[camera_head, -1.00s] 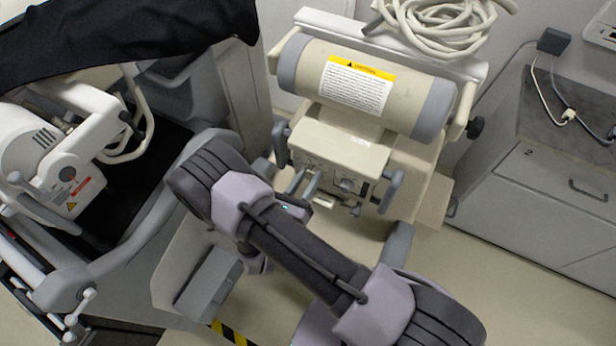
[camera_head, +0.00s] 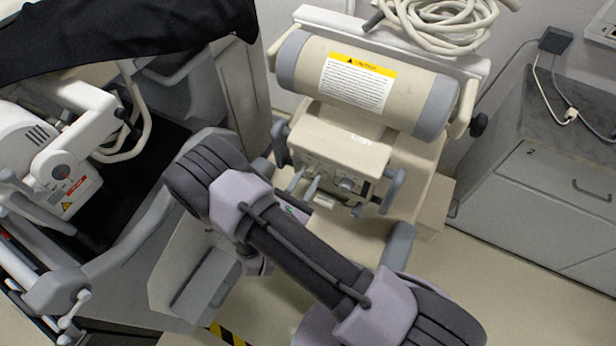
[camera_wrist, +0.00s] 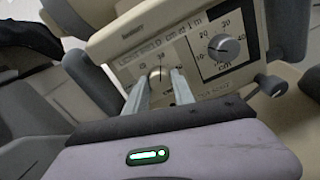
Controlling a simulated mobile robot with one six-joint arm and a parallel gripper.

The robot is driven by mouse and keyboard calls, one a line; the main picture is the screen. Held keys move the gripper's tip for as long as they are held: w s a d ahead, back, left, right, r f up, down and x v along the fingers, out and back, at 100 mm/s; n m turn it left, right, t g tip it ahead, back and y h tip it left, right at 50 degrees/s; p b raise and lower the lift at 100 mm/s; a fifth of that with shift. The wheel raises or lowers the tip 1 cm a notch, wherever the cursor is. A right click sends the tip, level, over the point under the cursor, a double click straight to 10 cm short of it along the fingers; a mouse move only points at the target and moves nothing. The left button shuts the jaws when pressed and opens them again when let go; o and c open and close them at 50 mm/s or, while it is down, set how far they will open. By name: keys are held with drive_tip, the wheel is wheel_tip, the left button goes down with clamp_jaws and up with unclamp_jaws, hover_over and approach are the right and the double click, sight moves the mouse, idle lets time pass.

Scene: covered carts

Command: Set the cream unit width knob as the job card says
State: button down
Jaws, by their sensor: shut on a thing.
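The cream unit (camera_head: 340,150) has a front panel that also shows in the wrist view (camera_wrist: 125,42). Two round knobs sit on it. The left knob (camera_wrist: 157,75) is between the fingertips of my gripper (camera_wrist: 158,80), which is shut on it. The right knob (camera_wrist: 223,47) is free, with a white pointer mark and a dial of numbers in cm; it also shows in the head view (camera_head: 347,185). The print around the left knob is partly hidden and too blurred to read surely. In the head view my gripper (camera_head: 304,184) reaches the panel from below. I see no readable job card.
Grey handles (camera_head: 394,188) stand at the panel's sides, close to my gripper. A cream cylinder with a caution label (camera_head: 357,83) is above. A white machine (camera_head: 55,165) under a black cover (camera_head: 120,35) stands left. Drawers (camera_head: 545,190) stand right, with open floor before them.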

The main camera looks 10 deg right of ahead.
idle(0.4)
drive_tip(key=c, duration=1.1)
unclamp_jaws()
drive_tip(key=shift+o, duration=0.2)
drive_tip(key=p+v, duration=0.1)
drive_tip(key=v, duration=1.6)
drive_tip(key=shift+s, duration=0.25)
drive_tip(key=shift+a, duration=0.1)
